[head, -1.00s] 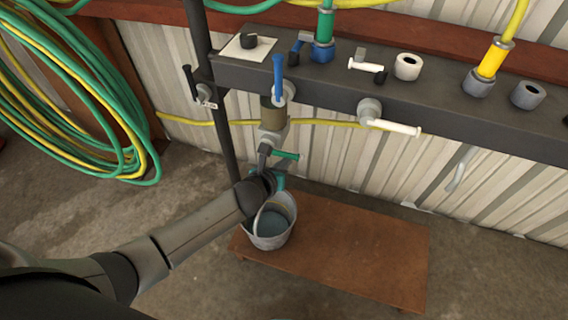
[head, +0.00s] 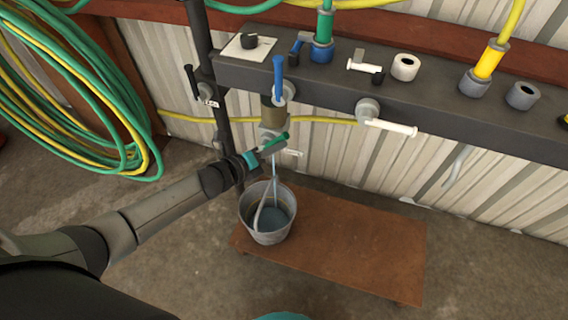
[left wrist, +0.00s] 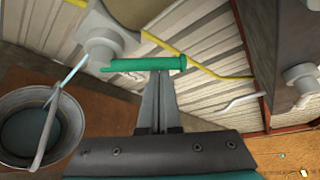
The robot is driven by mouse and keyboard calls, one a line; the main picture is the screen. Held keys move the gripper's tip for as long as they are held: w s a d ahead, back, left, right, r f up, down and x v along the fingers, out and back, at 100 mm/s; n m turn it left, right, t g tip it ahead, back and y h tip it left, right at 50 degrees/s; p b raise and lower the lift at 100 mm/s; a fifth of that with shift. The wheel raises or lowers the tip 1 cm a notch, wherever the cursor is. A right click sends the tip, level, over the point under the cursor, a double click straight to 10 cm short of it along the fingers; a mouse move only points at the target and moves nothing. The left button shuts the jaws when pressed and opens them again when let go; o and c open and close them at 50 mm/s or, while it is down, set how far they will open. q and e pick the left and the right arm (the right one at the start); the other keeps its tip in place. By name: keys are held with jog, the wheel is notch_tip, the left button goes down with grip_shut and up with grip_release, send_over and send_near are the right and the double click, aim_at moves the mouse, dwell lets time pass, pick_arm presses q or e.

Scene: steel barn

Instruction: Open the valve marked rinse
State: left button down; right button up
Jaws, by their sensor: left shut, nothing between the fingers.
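A valve with a green lever (head: 273,142) sits at the low outlet beneath the dark rail, below a blue-handled valve. A thin water stream (head: 276,178) runs from this outlet into a metal bucket (head: 264,235). The left wrist view also shows the green lever (left wrist: 150,64), the stream (left wrist: 72,72) and the bucket (left wrist: 15,150). My left gripper (head: 257,156) is shut and empty, its fingertips (left wrist: 160,80) at the lever, seemingly touching it. A small white tag (head: 292,153) shows beside the outlet; its print is unreadable. My right gripper is not in view.
The bucket stands on a low wooden bench (head: 350,245). The dark rail (head: 440,115) carries blue-handled (head: 278,78) and white-handled (head: 390,127) valves. Another tagged valve (head: 192,85) is by the upright pipe. Green and yellow hoses (head: 75,105) hang at left.

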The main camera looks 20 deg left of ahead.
aim_at(264, 141)
pick_arm(q)
jog(key=shift+a+r+n+t+h+b, duration=0.3)
jog(key=shift+a+n+t+h+b, duration=0.1)
jog(key=shift+a+n+h+b, duration=0.4)
jog(key=shift+a+r+n+t+h+b, duration=0.3)
jog(key=shift+a+n+t+b, duration=0.25)
jog(key=shift+n+b, duration=0.5)
jog(key=shift+a+r+n+t+h+b, duration=0.3)
jog(key=shift+a+n+b, duration=0.35)
jog(key=shift+n+b, duration=0.35)
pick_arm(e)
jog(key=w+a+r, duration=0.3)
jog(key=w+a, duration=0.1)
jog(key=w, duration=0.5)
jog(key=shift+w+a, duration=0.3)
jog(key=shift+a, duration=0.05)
pick_arm(q)
jog(key=shift+w, duration=0.1)
